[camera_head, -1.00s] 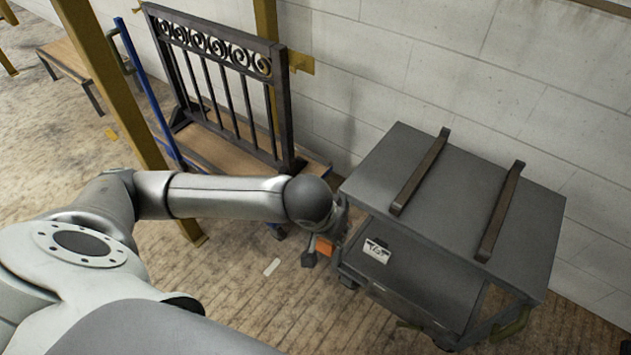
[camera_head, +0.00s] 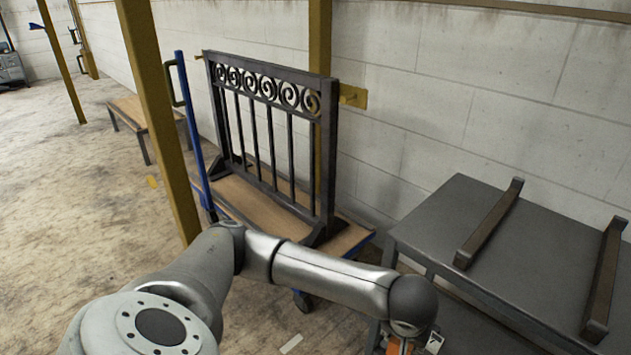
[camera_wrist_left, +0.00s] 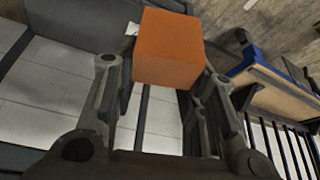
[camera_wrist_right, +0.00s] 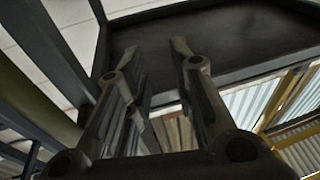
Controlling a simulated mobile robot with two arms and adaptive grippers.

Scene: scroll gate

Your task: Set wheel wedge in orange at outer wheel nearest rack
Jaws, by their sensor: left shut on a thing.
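The orange wheel wedge (camera_wrist_left: 168,48) is between the fingers of my left gripper (camera_wrist_left: 165,80), which is shut on it. In the head view only a bit of the wedge (camera_head: 394,347) shows at the bottom edge, beside the rack. The dark grey rack (camera_head: 460,215) stands at the right, with two bars on top. The blue-framed trolley (camera_head: 345,243) is to its left. A dark wheel (camera_head: 303,300) shows under the trolley's near side, left of the wedge and apart from it. My right gripper (camera_wrist_right: 155,50) is open and empty in the right wrist view.
A dark gate with scrolls (camera_head: 268,93) stands upright on the trolley's wooden deck. A yellow post (camera_head: 160,120) rises beside the trolley's blue handle. A bench (camera_head: 128,108) stands behind. A small pale strip (camera_head: 291,344) lies on the floor. Floor at the left is clear.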

